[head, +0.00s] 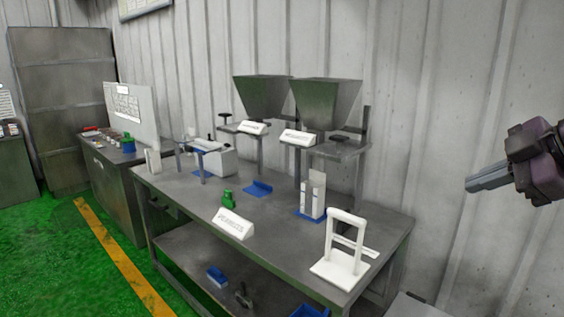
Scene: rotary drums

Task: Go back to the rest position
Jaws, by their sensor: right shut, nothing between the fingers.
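My right gripper (488,178) is at the right edge of the head view, raised in front of the corrugated wall and above and to the right of the workbench. Its fingers are together, point left and hold nothing. It touches nothing. My left gripper is not in view.
A grey workbench (185,190) carries two metal hoppers (326,98) on stands, a white frame (346,240), a green part (228,198) and white label signs. A lower shelf (190,250) holds blue bins. Green floor with a yellow line (120,258) is clear at left.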

